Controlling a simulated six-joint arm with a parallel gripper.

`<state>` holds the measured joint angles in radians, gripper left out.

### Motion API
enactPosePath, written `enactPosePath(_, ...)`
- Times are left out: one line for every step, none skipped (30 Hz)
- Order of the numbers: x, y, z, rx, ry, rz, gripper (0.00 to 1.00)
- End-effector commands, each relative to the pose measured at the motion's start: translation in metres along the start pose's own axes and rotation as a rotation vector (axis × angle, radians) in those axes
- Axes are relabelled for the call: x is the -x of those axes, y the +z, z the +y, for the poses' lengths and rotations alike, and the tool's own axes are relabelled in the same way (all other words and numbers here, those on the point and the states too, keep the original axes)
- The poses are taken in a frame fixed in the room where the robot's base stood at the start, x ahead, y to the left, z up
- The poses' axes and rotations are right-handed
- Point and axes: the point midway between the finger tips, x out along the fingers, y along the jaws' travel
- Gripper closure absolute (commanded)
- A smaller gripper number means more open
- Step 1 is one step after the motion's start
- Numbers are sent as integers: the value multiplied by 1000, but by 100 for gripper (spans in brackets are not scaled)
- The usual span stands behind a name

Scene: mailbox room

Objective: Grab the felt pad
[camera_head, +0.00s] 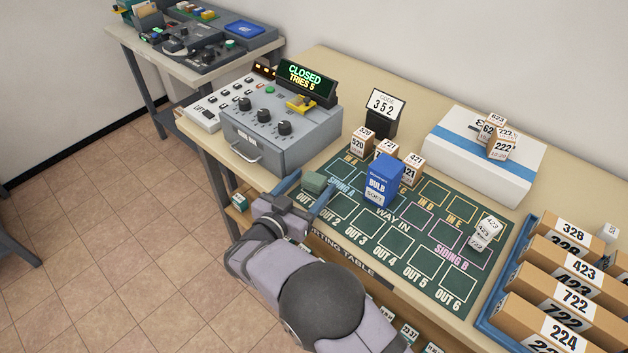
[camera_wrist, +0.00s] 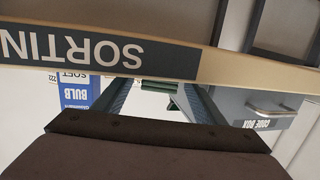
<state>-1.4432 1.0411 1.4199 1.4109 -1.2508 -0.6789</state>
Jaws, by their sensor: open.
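A small dark green block (camera_head: 314,182), which looks like the felt pad, lies on the green sorting mat (camera_head: 407,273) near its left end, by SIDING A. My gripper (camera_head: 317,183) is open, with its blue fingers on either side of the pad. In the wrist view the green pad (camera_wrist: 176,94) shows partly, close to the right finger of my gripper (camera_wrist: 158,86). Whether either finger touches it cannot be told. The table edge hides part of this area in the wrist view.
The blue BULB box (camera_head: 383,183) stands right of the pad, with numbered cartons (camera_head: 361,141) behind. The grey code box (camera_head: 281,117) is close on the left. A white box (camera_head: 485,150) and a blue tray of parcels (camera_head: 488,318) lie farther right.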

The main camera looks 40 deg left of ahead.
Motion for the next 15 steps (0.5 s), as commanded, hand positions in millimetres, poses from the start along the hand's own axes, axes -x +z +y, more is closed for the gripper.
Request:
enactPosePath(0, 0, 0, 0, 0, 0, 35)
enactPosePath(0, 0, 0, 0, 0, 0, 35)
enactPosePath(0, 0, 0, 0, 0, 0, 35)
enactPosePath(0, 0, 0, 0, 0, 0, 43)
enactPosePath(0, 0, 0, 0, 0, 0, 50)
enactPosePath(0, 0, 0, 0, 0, 0, 59)
enactPosePath(0, 0, 0, 0, 0, 0, 66)
enactPosePath(0, 0, 0, 0, 0, 0, 74)
enactPosePath(0, 0, 0, 0, 0, 0, 79)
enactPosePath(0, 0, 0, 0, 0, 0, 79)
enactPosePath(0, 0, 0, 0, 0, 0, 79)
enactPosePath(1, 0, 0, 0, 0, 0, 79)
enactPosePath(1, 0, 0, 0, 0, 0, 79)
enactPosePath(1, 0, 0, 0, 0, 0, 79)
enactPosePath(1, 0, 0, 0, 0, 0, 79)
